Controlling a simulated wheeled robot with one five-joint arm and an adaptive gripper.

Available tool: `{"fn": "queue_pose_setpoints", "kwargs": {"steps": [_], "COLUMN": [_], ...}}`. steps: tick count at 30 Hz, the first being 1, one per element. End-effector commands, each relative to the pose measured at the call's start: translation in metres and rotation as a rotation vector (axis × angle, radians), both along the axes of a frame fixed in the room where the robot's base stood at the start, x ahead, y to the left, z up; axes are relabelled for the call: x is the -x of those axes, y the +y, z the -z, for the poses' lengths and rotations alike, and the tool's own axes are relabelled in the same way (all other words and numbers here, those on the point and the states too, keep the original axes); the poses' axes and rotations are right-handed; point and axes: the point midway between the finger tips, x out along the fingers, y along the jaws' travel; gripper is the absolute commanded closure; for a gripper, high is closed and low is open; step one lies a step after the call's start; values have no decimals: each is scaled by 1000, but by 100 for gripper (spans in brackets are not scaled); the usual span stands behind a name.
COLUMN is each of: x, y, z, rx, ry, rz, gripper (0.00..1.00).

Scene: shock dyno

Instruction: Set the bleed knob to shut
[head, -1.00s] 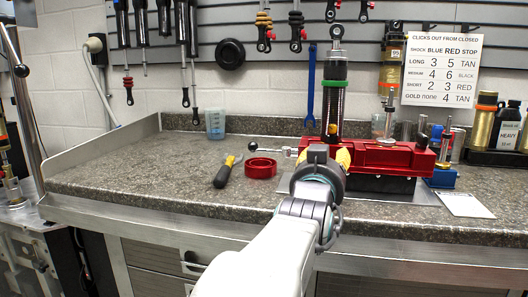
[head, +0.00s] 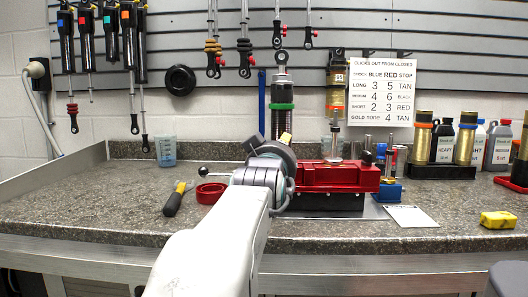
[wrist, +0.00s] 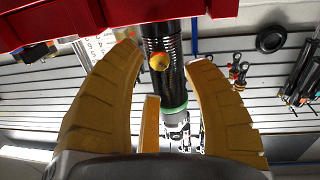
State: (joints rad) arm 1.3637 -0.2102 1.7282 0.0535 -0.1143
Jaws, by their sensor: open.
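A tall black shock (head: 282,84) with a green ring stands upright behind the red clamp block (head: 340,178) on the bench. In the wrist view the picture is upside down, and the shock (wrist: 168,42) shows between my fingers. A small round orange-yellow knob (wrist: 158,62) sits on the shock's side, facing the wrist camera; its setting cannot be read. My gripper (wrist: 165,75) is open, with its tan fingers spread either side of the shock and apart from the knob. In the head view my gripper (head: 270,145) hides the knob and the shock's lower part.
The red clamp block also shows close above my fingers in the wrist view (wrist: 110,18). A click chart (head: 382,92) hangs behind. Bottles and a yellow box (head: 498,220) stand right.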

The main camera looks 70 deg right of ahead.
Motion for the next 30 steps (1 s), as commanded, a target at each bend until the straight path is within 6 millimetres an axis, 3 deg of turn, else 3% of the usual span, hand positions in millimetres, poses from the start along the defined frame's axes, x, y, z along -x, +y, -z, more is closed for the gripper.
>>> {"fn": "queue_pose_setpoints", "kwargs": {"steps": [9,24,30], "x": [-7,-8,-8], "y": [-32,-39,-39], "z": [0,0,0], "rx": [0,1,1], "ry": [-1,-2,-2], "rz": [0,0,0], "gripper": [55,52,70]}}
